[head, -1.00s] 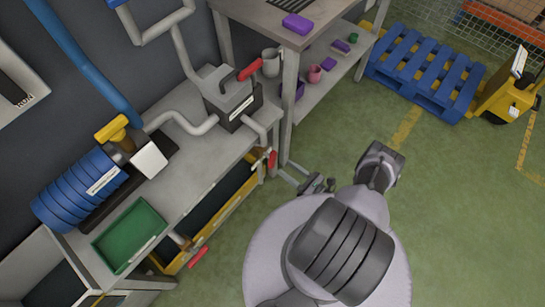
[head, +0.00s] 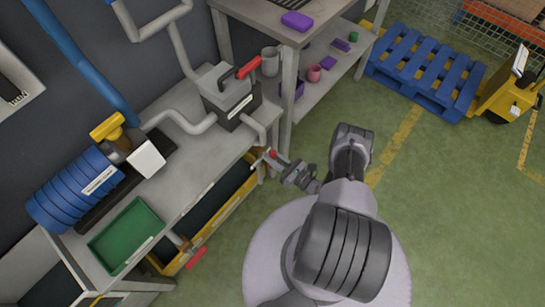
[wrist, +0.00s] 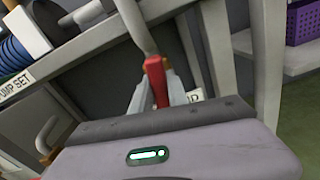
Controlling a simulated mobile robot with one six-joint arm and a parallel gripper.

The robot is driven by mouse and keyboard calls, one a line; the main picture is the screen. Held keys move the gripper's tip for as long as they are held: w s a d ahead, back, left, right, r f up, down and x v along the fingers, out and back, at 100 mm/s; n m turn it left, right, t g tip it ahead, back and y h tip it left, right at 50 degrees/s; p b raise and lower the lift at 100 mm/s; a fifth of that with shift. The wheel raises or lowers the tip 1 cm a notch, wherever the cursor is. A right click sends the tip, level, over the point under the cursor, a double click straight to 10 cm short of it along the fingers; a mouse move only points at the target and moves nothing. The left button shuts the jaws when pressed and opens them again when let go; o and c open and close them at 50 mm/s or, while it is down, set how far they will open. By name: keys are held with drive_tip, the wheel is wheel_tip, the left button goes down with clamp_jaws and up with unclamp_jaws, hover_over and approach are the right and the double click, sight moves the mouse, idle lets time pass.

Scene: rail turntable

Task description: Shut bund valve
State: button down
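The bund valve's red lever (wrist: 155,80) stands at the front right end of the pipe bench, on the pipe that comes down over the bench edge. In the head view only a small red part of the lever (head: 272,154) shows beside my fingertips. My gripper (head: 277,161) has its fingers at the lever. In the wrist view the pale fingers of my gripper (wrist: 160,88) lie on both sides of the red lever. Whether they press on it is not clear. A white label ending in "D" is partly hidden behind the fingers.
A second red lever (head: 197,257) hangs lower left by the green tray (head: 125,236). A pump box (head: 228,97) with a red-handled lever (head: 248,67) sits above on the bench. A table leg (head: 286,120) stands close right of my gripper. Green floor is open at right.

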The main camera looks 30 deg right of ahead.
drive_tip(key=shift+m, duration=0.3)
drive_tip(key=m, duration=0.3)
drive_tip(key=shift+d+f+m, duration=0.1)
drive_tip(key=shift+d+m, duration=0.1)
drive_tip(key=shift+m, duration=0.2)
drive_tip(key=m, duration=0.3)
drive_tip(key=shift+w+d+f+m, duration=0.1)
drive_tip(key=shift+f+m, duration=0.05)
drive_tip(key=shift+m, duration=0.15)
drive_tip(key=m, duration=0.4)
drive_tip(key=shift+d+f, duration=0.1)
drive_tip(key=shift+f, duration=0.1)
drive_tip(key=shift+f+m, duration=0.15)
drive_tip(key=shift+m, duration=1.75)
drive_tip(key=c, duration=1.3)
unclamp_jaws()
